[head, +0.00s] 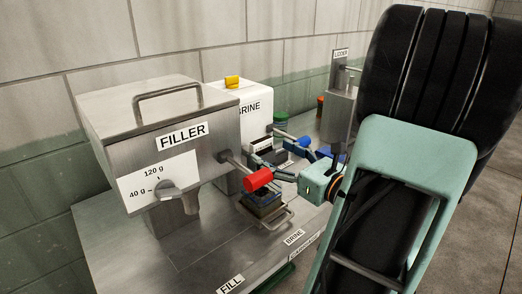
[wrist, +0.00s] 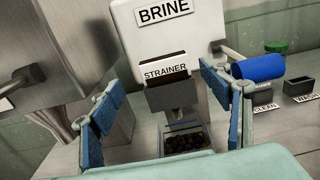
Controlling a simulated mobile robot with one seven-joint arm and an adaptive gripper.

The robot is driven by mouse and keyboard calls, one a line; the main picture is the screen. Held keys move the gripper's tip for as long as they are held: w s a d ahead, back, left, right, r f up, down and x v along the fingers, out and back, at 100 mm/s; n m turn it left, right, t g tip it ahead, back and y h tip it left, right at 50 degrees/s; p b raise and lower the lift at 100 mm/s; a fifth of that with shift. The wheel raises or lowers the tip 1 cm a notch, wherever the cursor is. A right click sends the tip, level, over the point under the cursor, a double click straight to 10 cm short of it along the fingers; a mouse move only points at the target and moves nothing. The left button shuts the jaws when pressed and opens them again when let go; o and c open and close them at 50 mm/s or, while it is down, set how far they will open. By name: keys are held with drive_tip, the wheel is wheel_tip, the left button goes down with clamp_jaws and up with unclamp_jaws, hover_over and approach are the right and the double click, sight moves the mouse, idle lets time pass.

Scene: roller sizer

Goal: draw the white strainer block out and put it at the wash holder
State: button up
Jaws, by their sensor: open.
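In the wrist view, a white plate marked STRAINER (wrist: 166,71) sits on the front of the white brine unit (wrist: 150,25), with a dark slot above it and a grey spout block below. I cannot tell whether this plate is the strainer block's own face or a label. My gripper (wrist: 162,78) is open, its blue-padded fingers standing to either side of the plate and apart from it. It also shows in the head view (head: 268,152), in front of the brine unit. The dark wash holder (wrist: 300,87) stands at the far right, with a WASH label before it.
The dark clean holder (wrist: 264,95) is left of the wash holder. A blue lever handle (wrist: 258,67) is close to my right finger. An open container of dark pieces (wrist: 187,138) stands below the spout. The filler (head: 165,125) with its red handle (head: 258,180) is at the left.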

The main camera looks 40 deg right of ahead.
sight(264, 144)
drive_tip(key=w, duration=0.6)
drive_tip(key=shift+r, duration=0.2)
drive_tip(key=c, duration=1.3)
wheel_tip(264, 144, up, 10)
drive_tip(key=shift+r+p, duration=0.1)
drive_tip(key=shift+p, duration=0.8)
